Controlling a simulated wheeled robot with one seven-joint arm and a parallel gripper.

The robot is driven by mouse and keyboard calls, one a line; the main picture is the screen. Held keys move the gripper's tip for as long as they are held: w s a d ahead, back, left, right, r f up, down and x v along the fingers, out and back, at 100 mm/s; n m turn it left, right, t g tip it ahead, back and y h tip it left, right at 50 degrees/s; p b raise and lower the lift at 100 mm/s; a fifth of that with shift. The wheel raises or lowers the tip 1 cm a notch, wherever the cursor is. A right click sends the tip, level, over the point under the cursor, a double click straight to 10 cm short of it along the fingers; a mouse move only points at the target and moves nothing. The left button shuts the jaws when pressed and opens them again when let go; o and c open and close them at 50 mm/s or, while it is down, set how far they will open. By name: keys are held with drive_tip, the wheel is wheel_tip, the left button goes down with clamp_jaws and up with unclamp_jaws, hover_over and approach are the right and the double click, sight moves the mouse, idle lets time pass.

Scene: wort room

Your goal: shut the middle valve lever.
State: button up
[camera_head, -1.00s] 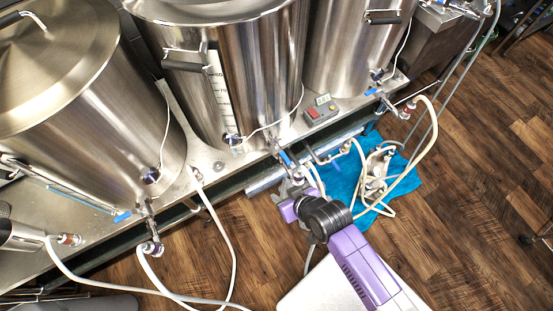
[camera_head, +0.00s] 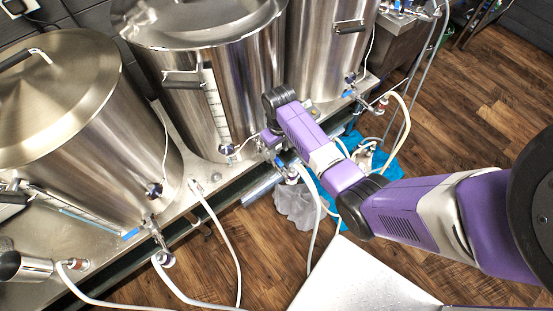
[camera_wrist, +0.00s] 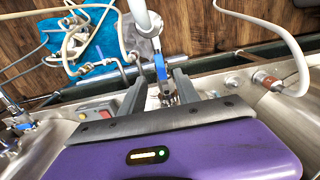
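The middle valve lever (camera_wrist: 161,67) is a blue handle on the metal valve of the middle kettle (camera_head: 195,105). In the wrist view it lies lengthwise along the valve, in line with the white hose fitting. My gripper (camera_wrist: 160,84) is open, with one finger on each side of the valve and lever. I see gaps between the fingers and the lever, and cannot tell whether either touches. In the head view my arm's end covers most of this valve.
The left kettle's blue lever (camera_head: 131,234) and the right kettle's blue lever (camera_head: 347,93) are to either side. White hoses (camera_head: 226,235) hang in front of the metal bench. A red and grey control box (camera_wrist: 96,112) stands beside the middle valve. A blue cloth (camera_wrist: 95,42) lies on the wood floor.

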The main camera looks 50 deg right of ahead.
sight(279, 161)
wheel_tip(279, 161, down, 7)
drive_tip(key=shift+r, duration=0.1)
idle(0.4)
clamp_jaws()
idle(1.3)
